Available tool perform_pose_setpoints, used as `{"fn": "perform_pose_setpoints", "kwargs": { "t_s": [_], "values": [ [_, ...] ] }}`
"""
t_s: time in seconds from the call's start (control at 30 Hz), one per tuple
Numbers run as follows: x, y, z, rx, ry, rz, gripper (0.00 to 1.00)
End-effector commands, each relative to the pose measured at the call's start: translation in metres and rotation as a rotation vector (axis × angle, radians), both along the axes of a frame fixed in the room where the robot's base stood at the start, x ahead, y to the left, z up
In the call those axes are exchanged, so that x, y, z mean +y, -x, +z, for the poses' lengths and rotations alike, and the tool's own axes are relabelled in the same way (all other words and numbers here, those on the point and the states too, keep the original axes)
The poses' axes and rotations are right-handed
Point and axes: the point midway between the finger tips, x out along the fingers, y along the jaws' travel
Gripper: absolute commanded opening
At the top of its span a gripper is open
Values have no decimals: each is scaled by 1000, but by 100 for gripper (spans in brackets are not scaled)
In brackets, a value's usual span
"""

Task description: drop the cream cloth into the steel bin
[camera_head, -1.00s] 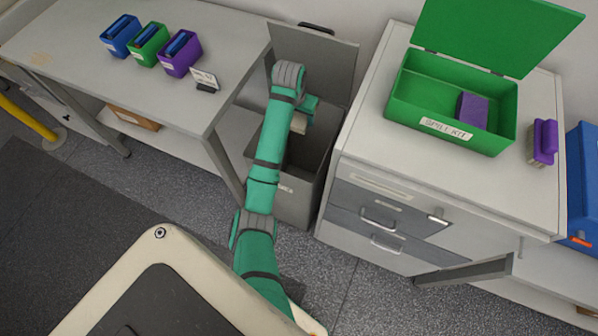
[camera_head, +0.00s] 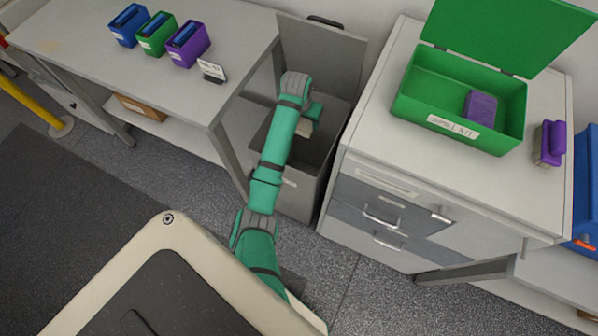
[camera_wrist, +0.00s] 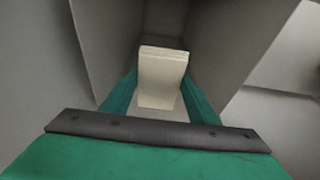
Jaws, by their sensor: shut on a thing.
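The cream cloth is a folded pale block; it shows large in the wrist view (camera_wrist: 162,78), upright between two teal fingers. My gripper (camera_wrist: 161,98) is shut on it. In the head view, my gripper (camera_head: 306,123) is at the mouth of the steel bin, and only a small pale bit of the cloth (camera_head: 304,131) shows beside it. The steel bin (camera_head: 297,197) is a grey box on the floor with its lid (camera_head: 322,58) raised at the back. Bin walls surround the cloth in the wrist view. My arm hides part of the bin's opening.
A grey bench (camera_head: 85,48) with blue, green and purple boxes stands left of the bin. A drawer cabinet (camera_head: 365,150) stands close on its right, carrying an open green spill kit box (camera_head: 460,130) and a purple-backed brush (camera_head: 550,142). Open floor lies in front.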

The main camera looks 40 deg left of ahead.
Motion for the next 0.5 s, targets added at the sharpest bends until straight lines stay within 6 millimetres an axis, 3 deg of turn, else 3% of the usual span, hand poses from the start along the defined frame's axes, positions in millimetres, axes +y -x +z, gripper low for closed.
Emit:
{"fn": "perform_pose_setpoints", "kwargs": {
  "t_s": [0.03,0.1,0.5],
  "values": [
    [-1,0,0,0,0,-1,61],
    [-1,-1,0,0,-1,-2,76],
    [-2,0,7,-1,0,-3,76]
  ]
}}
